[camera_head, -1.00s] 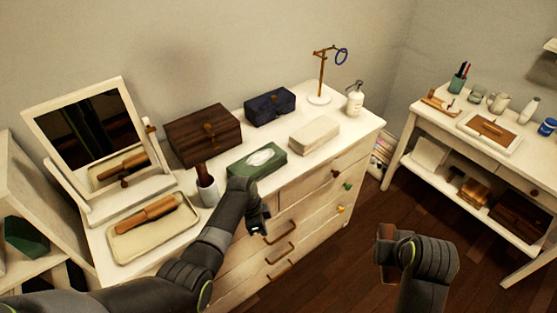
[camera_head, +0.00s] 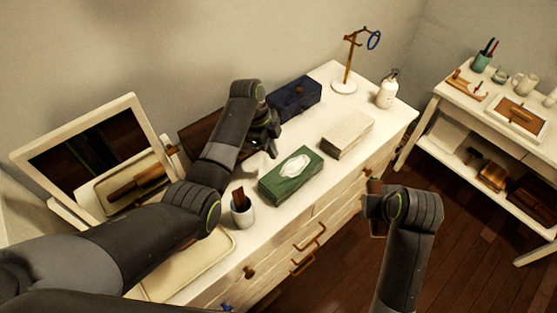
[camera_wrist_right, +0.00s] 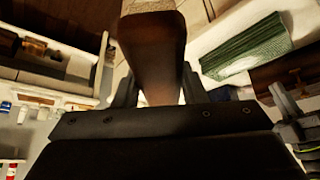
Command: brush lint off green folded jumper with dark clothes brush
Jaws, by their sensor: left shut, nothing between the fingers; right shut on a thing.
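The green folded jumper (camera_head: 291,184) lies on the white dresser top, ribbed and block-shaped, with a white patch on it. It also shows in the right wrist view (camera_wrist_right: 245,48). My right gripper (camera_head: 374,203) is shut on a dark brown brush (camera_wrist_right: 153,45), whose tan bristles show at the top of the wrist view. It holds the brush off the dresser's front edge, right of the jumper and apart from it. My left gripper (camera_head: 265,148) is shut and empty, behind and left of the jumper, in front of the dark wooden box.
A white cup (camera_head: 242,215) holding a brown thing stands left of the jumper. A pale block (camera_head: 347,134), a blue box (camera_head: 294,97), a ring stand (camera_head: 345,86) and a pump bottle (camera_head: 387,92) stand behind and right. My left arm crosses the mirror (camera_head: 90,165) and tray (camera_head: 190,270).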

